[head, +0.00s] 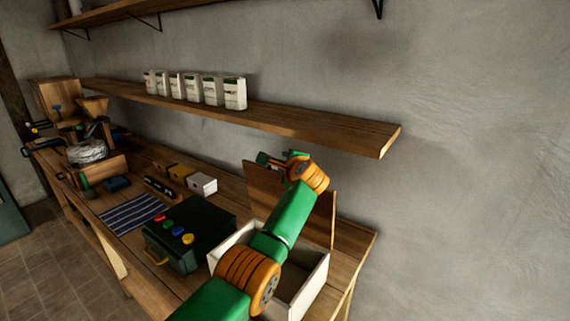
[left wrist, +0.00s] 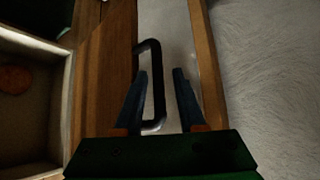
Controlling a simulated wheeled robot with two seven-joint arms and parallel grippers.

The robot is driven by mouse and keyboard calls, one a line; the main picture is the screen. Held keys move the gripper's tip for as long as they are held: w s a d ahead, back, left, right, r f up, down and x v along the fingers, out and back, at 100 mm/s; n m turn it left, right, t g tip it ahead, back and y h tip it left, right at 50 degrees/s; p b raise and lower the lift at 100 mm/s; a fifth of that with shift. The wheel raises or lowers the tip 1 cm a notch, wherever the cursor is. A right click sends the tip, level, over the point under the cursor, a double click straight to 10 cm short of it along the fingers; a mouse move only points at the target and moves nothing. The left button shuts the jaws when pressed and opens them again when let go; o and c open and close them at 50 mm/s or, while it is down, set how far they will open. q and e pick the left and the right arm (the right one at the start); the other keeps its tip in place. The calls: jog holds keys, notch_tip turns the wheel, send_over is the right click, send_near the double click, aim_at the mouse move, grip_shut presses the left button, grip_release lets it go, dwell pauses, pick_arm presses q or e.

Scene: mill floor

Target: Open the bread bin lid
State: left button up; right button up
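The bread bin (head: 318,274) is a white open-topped box on the bench, partly hidden by my left arm. Its wooden lid (head: 262,187) stands upright along the wall side, so the bin is open. In the left wrist view the lid (left wrist: 106,75) shows with a dark loop handle (left wrist: 158,85) on its wall side. My left gripper (head: 268,160) is at the lid's top edge. In the left wrist view its fingers (left wrist: 162,78) are apart, with the handle's bar between them and a gap to the right finger. My right gripper is out of view.
A shelf (head: 300,126) with several white packets (head: 210,91) runs above the bench. A dark green box with coloured knobs (head: 200,222) stands beside the bin. A striped cloth (head: 130,213), small boxes (head: 203,184) and a mill (head: 90,150) lie farther left. The wall is close behind the lid.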

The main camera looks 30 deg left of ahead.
pick_arm(q)
jog(key=shift+s+f, duration=0.1)
jog(key=shift+s+d+b, duration=0.3)
jog(key=shift+d+b, duration=0.1)
jog(key=shift+b, duration=0.5)
jog(key=b+v, duration=0.3)
jog(key=v, duration=0.3)
jog(key=shift+r, duration=0.35)
jog(key=shift+a, duration=0.1)
